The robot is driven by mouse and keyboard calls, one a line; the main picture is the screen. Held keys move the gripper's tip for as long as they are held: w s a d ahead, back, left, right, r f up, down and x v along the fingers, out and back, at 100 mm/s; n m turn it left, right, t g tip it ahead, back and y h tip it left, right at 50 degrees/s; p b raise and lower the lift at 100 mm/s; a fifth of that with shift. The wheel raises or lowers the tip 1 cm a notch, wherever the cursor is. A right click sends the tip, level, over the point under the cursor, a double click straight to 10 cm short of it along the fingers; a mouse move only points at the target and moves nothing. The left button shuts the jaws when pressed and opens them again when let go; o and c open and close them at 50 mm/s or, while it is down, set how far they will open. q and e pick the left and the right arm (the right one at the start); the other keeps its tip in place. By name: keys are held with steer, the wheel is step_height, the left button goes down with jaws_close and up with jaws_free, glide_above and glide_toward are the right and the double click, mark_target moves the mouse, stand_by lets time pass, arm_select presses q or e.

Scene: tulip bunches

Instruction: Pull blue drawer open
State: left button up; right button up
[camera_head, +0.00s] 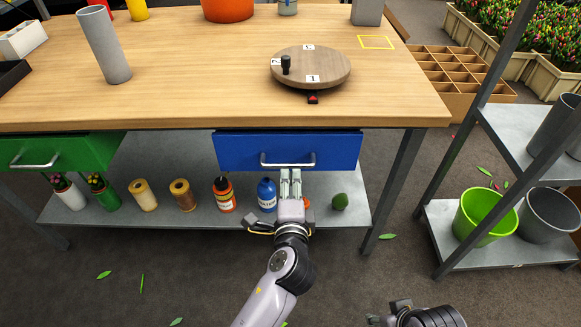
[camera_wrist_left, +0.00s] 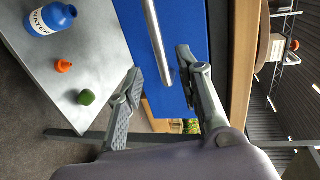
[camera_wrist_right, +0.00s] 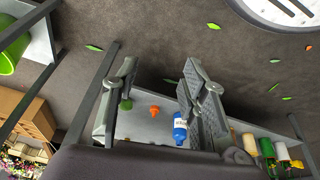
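The blue drawer (camera_head: 235,150) sits under the front edge of the wooden table and looks closed. A pale bar handle (camera_head: 270,164) runs across its front. My left gripper (camera_head: 290,172) is at the handle's middle. In the left wrist view, the blue drawer front (camera_wrist_left: 190,30) and the handle bar (camera_wrist_left: 157,35) show, with the bar between the two spread fingers of my left gripper (camera_wrist_left: 160,65). I cannot tell whether a finger touches it. My right gripper (camera_wrist_right: 160,70) is open and empty, low in front of the table; only part of it shows in the head view.
A green drawer (camera_head: 75,150) is at the left. Below, a grey shelf (camera_head: 340,220) holds several bottles and spools, including a blue bottle (camera_head: 266,193). A turntable (camera_head: 325,65) stands on top. A metal rack with a lime bucket (camera_head: 482,215) is at the right.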

mark_target(290, 167)
arm_select(q)
steer(key=b+x, duration=0.1)
steer(key=x, duration=0.7)
steer(key=shift+w, duration=0.2)
jaws_close()
stand_by(0.5)
